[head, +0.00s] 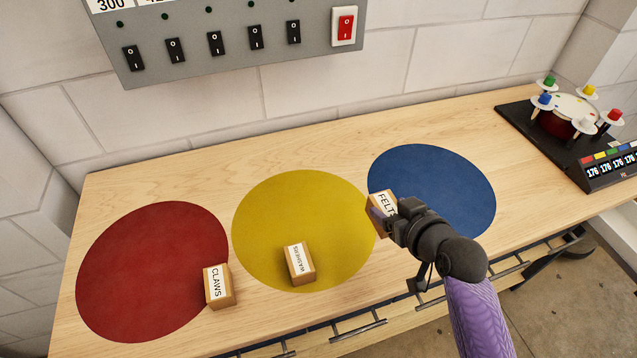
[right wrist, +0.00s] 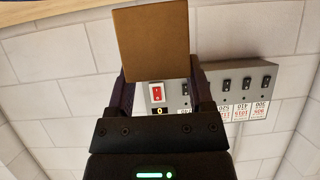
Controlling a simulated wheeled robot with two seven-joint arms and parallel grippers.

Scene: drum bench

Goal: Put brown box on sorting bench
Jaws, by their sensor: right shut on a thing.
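My right gripper (head: 391,222) is shut on a brown box labelled FELTS (head: 380,203), near the left edge of the blue circle (head: 440,185). The held box also shows in the right wrist view (right wrist: 150,45), between the fingers of my right gripper (right wrist: 158,80). I cannot tell whether it touches the bench. A brown box labelled CLAWS (head: 219,287) sits at the right edge of the red circle (head: 150,270). The sorting bench (head: 200,180) is light wood. My left gripper is not in view.
A grey switch panel (head: 230,45) with a red switch (head: 345,25) hangs on the wall above the bench. A black stand (head: 530,125) with a small drum and coloured knobs is at the far right. Drawer handles (head: 357,327) line the front edge. The back left of the bench is clear.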

